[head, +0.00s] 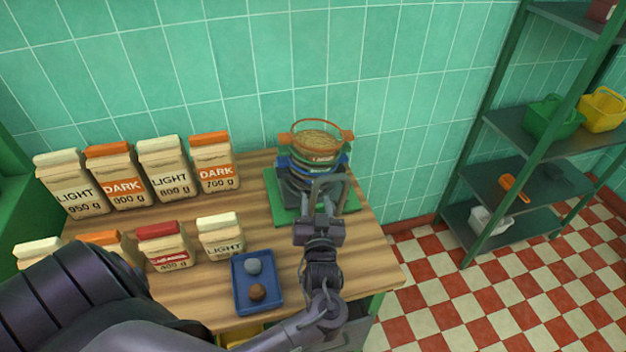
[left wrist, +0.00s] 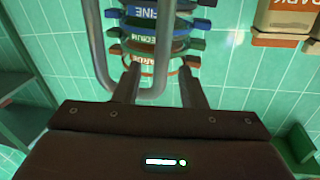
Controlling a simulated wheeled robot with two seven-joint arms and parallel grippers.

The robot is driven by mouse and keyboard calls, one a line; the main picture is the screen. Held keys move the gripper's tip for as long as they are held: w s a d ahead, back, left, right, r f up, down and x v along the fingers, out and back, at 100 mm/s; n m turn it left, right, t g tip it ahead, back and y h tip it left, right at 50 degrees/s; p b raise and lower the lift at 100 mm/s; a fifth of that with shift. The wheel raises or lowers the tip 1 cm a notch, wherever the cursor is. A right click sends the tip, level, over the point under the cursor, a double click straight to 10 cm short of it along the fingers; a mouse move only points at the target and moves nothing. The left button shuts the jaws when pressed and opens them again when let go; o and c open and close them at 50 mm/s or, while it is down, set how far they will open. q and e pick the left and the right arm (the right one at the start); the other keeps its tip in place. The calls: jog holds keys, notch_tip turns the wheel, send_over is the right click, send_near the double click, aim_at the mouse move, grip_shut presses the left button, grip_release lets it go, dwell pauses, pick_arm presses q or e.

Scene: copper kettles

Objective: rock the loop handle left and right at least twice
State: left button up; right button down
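A sieve stack with an orange top ring (head: 317,143) and green and blue rings stands on a green mat (head: 281,207) at the back right of the table. A grey loop handle (head: 329,181) rises at its front. In the left wrist view the loop handle (left wrist: 165,45) is a bent grey tube in front of the ring labels. My left gripper (head: 323,205) is at the loop handle. Its fingers (left wrist: 160,87) are apart, with one side of the loop between them and gaps visible. Whether they touch it cannot be told. My right gripper is not in view.
Several paper bags (head: 168,170) stand in two rows on the wooden table (head: 205,205). A blue tray (head: 241,297) with two small balls lies near the front, beside my left forearm. A green shelf rack (head: 520,125) with bins stands right, beyond open floor.

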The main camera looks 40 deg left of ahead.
aim_at(315, 196)
pick_arm(q)
jog(key=p+x, duration=0.1)
jog(key=x, duration=0.4)
jog(key=shift+w+a, duration=0.25)
grip_shut()
